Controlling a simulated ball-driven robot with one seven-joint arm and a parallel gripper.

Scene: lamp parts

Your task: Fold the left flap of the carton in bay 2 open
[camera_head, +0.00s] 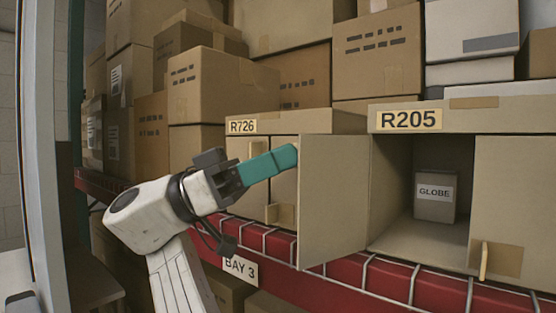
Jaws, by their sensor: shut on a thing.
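The carton marked R205 (455,115) stands on the red shelf at right. Its left flap (334,200) stands swung outward, so the left side of the front is open. Its right flap (515,205) covers the right side and bears a small light tab (484,262). My gripper (295,156), with teal fingers, is at the outer edge of the left flap and shut on it. The flap hides the exact spot of the hold. Inside the carton stands a small box labelled GLOBE (435,197).
A carton marked R726 (285,123) stands to the left, partly behind my gripper and the flap. Several cartons (222,85) are stacked behind and above.

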